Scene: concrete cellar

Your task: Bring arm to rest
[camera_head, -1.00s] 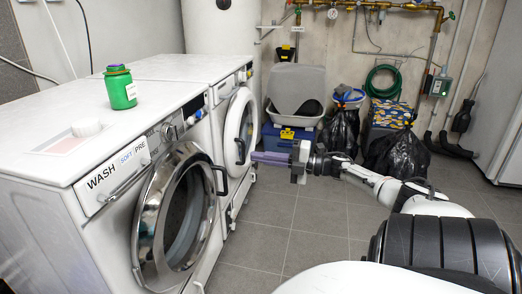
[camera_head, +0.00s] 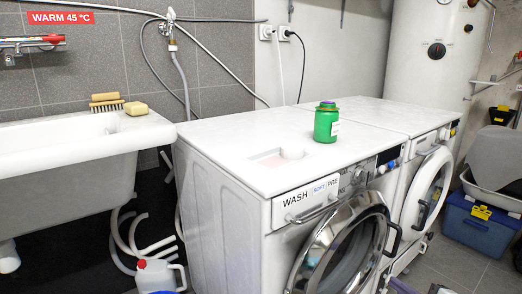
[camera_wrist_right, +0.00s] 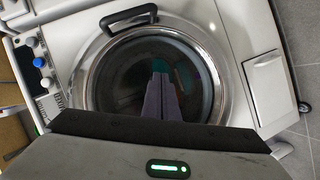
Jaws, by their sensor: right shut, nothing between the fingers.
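My right gripper (camera_head: 400,285) just shows at the bottom edge of the head view, as a purple sliver right of the front washing machine's round door. In the right wrist view its two purple fingers (camera_wrist_right: 162,98) lie together, shut and empty. They point toward a round glass machine door (camera_wrist_right: 185,75) with a chrome rim and a black handle. I cannot tell how far the fingertips are from the glass. The rest of my right arm is out of the head view. My left gripper is in neither view.
The front washing machine (camera_head: 235,200) carries a green bottle (camera_head: 326,124) on its top. A sink (camera_head: 70,150) is at left, with a white jug (camera_head: 155,275) below. A blue box (camera_head: 478,225) is at right.

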